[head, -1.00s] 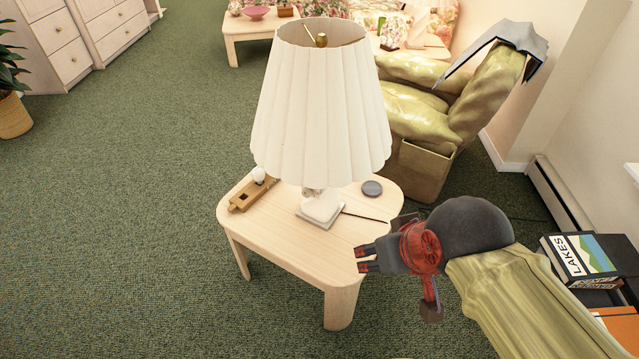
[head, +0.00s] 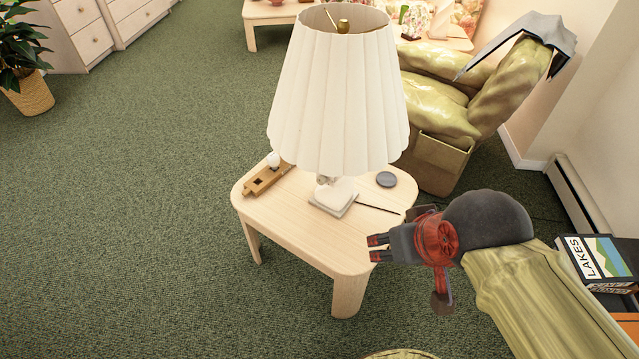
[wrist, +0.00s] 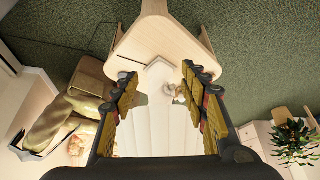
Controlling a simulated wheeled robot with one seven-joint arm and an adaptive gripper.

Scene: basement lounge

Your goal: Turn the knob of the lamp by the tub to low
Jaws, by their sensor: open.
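A lamp with a white pleated shade (head: 338,105) stands upright on a pale wooden side table (head: 300,228). Its light square base (head: 334,203) shows below the shade, and the shade hides most of its stem. I cannot make out the knob clearly. No tub is visible. My gripper (head: 375,249) is open and empty, at the table's near right side, right of and apart from the lamp base. In the wrist view the shade (wrist: 150,128) shows between the spread fingers of my gripper (wrist: 160,76), with the table (wrist: 150,40) beyond.
A wooden holder (head: 266,180) with a small white bulb-like piece, a dark round disc (head: 386,179) and a thin dark stick (head: 378,208) lie on the table. A green armchair (head: 440,110) stands behind. Books (head: 595,262) are at right. Carpet (head: 130,220) is clear at left.

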